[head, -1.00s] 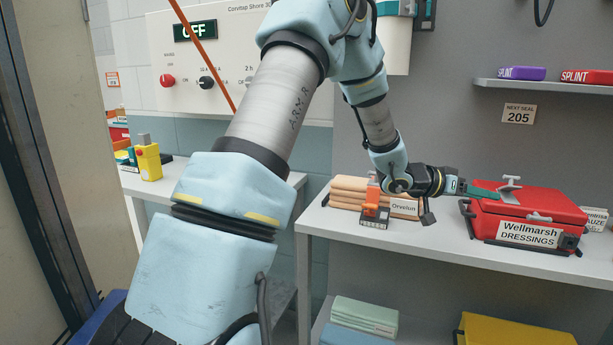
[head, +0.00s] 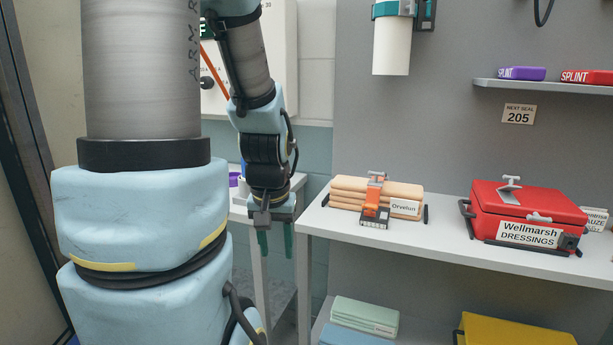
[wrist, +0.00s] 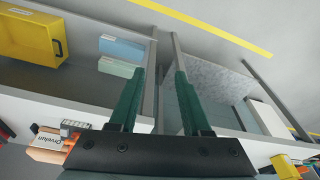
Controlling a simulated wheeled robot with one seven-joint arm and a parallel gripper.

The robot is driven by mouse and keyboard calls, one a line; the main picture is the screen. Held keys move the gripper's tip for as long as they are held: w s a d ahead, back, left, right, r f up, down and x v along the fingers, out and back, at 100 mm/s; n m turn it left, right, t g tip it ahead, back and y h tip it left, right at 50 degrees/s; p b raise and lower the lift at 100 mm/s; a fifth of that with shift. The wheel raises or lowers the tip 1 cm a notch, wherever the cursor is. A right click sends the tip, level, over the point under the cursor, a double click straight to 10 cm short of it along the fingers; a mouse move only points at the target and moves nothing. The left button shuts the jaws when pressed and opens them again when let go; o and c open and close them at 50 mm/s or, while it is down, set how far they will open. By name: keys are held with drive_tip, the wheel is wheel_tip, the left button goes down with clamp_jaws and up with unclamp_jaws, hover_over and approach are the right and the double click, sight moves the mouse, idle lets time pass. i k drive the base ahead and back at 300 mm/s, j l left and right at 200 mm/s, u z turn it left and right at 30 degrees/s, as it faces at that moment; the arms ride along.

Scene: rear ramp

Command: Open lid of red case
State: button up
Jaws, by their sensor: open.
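The red case (head: 528,205) labelled "Wellmarsh DRESSINGS" sits on the right part of the white shelf table. Its lid is closed, with a grey T-shaped handle on top and a latch at the front. My gripper (head: 275,242) hangs pointing down left of the table's left end, well apart from the case. Its green fingers are spread and empty. In the wrist view the open fingers (wrist: 157,90) have only floor and furniture between and beyond them. The red case is not clearly seen in the wrist view.
A tan stack (head: 347,191) labelled "Orvelon" with an orange clamp lies on the table (head: 445,238), left of the case. Green and blue packs and a yellow case (head: 515,330) are on the lower shelf. A wall shelf (head: 550,86) holds splint boxes above.

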sight(541, 204)
drive_tip(key=k+l, duration=0.2)
drive_tip(key=l, duration=0.15)
drive_tip(key=k+l+u, duration=0.1)
drive_tip(key=l, duration=0.2)
drive_tip(key=k+l, duration=0.25)
drive_tip(key=l, duration=0.1)
